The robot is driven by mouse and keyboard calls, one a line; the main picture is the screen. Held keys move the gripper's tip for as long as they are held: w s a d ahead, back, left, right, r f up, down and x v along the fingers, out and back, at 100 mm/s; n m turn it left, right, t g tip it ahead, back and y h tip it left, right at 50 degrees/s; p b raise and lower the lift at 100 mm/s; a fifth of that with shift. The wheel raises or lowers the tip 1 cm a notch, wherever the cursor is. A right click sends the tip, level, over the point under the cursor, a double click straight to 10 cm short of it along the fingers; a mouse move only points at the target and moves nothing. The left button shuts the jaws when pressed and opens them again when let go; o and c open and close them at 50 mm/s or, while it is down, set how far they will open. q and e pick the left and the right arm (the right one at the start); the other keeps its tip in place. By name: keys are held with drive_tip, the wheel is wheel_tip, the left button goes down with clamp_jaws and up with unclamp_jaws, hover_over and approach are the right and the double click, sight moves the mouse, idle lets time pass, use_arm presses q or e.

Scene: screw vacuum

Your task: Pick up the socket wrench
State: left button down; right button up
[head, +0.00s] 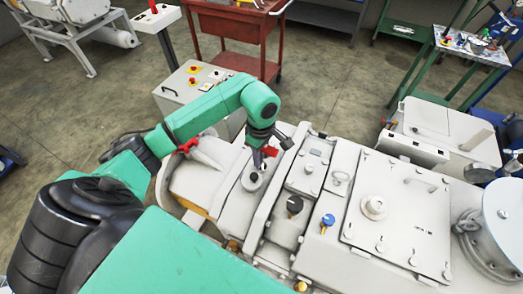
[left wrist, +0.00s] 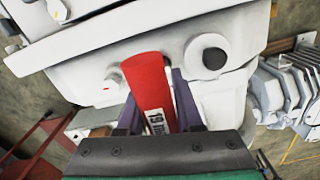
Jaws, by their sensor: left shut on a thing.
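My left gripper (head: 263,160) reaches down over the white machine's left part in the head view. In the left wrist view, my left gripper (left wrist: 165,110) has its purple fingers shut on a red handle with white lettering, which I take for the socket wrench (left wrist: 150,85). A small red part of the wrench (head: 271,152) shows at the fingers in the head view. The wrench's far end is hidden, and I cannot tell whether it touches the machine. My right gripper is not in view.
The white machine (head: 400,215) has raised lids, a black knob (head: 294,204) and a blue knob (head: 328,220) right of the gripper. A red handle (head: 188,146) is near my arm. A control box (head: 195,85) and a red cart (head: 235,25) stand behind.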

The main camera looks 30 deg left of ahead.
use_arm(q)
wheel_tip(320, 180, up, 8)
drive_tip(key=shift+w+r+b, duration=0.15)
drive_tip(key=shift+r+b, duration=0.05)
drive_tip(key=shift+b, duration=1)
wheel_tip(320, 180, up, 12)
drive_tip(key=p, duration=0.3)
drive_tip(key=shift+f, duration=0.15)
idle(1.0)
